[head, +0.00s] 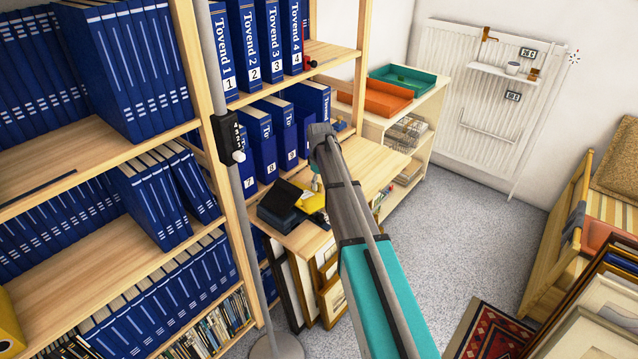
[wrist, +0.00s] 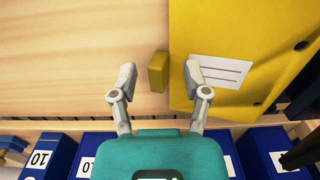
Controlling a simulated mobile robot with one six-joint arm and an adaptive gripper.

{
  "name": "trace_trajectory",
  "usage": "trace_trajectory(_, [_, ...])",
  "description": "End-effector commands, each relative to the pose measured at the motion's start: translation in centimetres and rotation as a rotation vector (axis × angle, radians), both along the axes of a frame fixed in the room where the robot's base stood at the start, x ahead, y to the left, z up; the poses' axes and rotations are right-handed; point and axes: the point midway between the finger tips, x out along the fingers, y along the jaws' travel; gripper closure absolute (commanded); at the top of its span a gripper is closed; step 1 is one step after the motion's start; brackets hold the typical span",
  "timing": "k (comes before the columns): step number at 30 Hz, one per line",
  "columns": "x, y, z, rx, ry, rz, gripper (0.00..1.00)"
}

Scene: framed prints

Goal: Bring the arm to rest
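My arm (head: 375,290) reaches forward over the wooden desk (head: 370,165) beside the binder shelves. In the head view its far end bends down at the desk, and the fingers cannot be made out there. In the wrist view my gripper (wrist: 160,75) is open, with its two grey fingers spread. A small yellow block (wrist: 158,72) lies on the light wood between the fingertips, with a gap showing on each side. A yellow folder with a white label (wrist: 222,71) lies to the right, partly behind the right fingertip.
Blue binders (wrist: 52,155) line the lower edge of the wrist view. In the head view a dark box (head: 280,205) sits on the desk left of my arm. A grey pole (head: 225,100) stands before the shelves. Grey floor (head: 460,235) is open to the right.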

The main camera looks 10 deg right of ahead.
Motion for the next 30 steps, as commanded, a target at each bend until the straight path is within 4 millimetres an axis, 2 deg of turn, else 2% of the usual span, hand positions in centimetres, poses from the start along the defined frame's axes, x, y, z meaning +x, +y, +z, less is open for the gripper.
trace_trajectory(11, [0.0, 0.0, 0.0, 0.0, 0.0, 0.0, 0.38])
trace_trajectory(17, [-1.7, 0.4, 0.8, 0.0, 0.0, -0.026, 0.38])
trace_trajectory(20, [-3.8, 0.8, 1.6, 0.0, 0.0, -0.063, 0.38])
trace_trajectory(23, [-6.7, 1.4, 2.8, 0.0, 0.0, -0.119, 0.38])
trace_trajectory(26, [-10.4, 2.0, 4.2, 0.0, 0.0, -0.193, 0.38])
trace_trajectory(30, [-16.3, 3.1, 6.5, 0.0, 0.0, -0.314, 0.38])
